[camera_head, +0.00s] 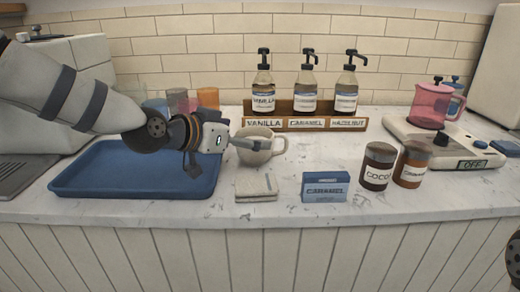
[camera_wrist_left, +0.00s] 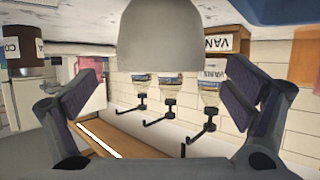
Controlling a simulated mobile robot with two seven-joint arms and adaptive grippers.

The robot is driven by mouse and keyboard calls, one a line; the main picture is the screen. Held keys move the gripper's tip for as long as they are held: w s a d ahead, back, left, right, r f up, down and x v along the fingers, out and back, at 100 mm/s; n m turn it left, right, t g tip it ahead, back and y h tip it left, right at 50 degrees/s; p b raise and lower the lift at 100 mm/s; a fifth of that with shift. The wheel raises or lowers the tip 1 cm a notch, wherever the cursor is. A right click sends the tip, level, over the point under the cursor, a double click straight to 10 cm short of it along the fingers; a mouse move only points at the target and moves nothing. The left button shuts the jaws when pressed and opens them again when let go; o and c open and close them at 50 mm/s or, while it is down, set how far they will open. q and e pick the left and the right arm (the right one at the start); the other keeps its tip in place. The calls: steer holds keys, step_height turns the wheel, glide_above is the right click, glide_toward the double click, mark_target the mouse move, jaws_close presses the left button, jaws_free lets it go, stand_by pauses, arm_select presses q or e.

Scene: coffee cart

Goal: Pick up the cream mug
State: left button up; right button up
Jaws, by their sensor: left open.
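The cream mug (camera_head: 253,155) stands upright on the counter in the head view, its handle pointing right. My left gripper (camera_head: 229,156) is open at the mug's left side. One finger reaches across the front of the mug near its rim, hiding part of it; the other hangs lower to the left. In the left wrist view, which is upside down, the mug (camera_wrist_left: 160,42) is a pale shape at top centre. The left gripper's two fingers (camera_wrist_left: 165,98) are spread wide, one to each side of it, with nothing held between them.
A blue tray (camera_head: 90,181) lies left, under my left arm. A folded cloth (camera_head: 256,187) and a blue box (camera_head: 325,187) are in front. Two jars (camera_head: 378,167) stand right. A wooden syrup rack (camera_head: 345,123) with pump bottles stands behind the mug. Coloured cups (camera_head: 208,98) stand behind my gripper.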

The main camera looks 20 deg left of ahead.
mark_target(266, 135)
arm_select(q)
steer(key=x, duration=0.4)
steer(key=shift+w+d+f+b, duration=0.15)
steer(key=shift+w+b, duration=0.1)
steer(key=shift+b, duration=0.15)
steer(key=shift+w, duration=0.15)
steer(key=shift+r, duration=0.25)
steer(key=shift+c, duration=0.8)
steer(key=c, duration=1.4)
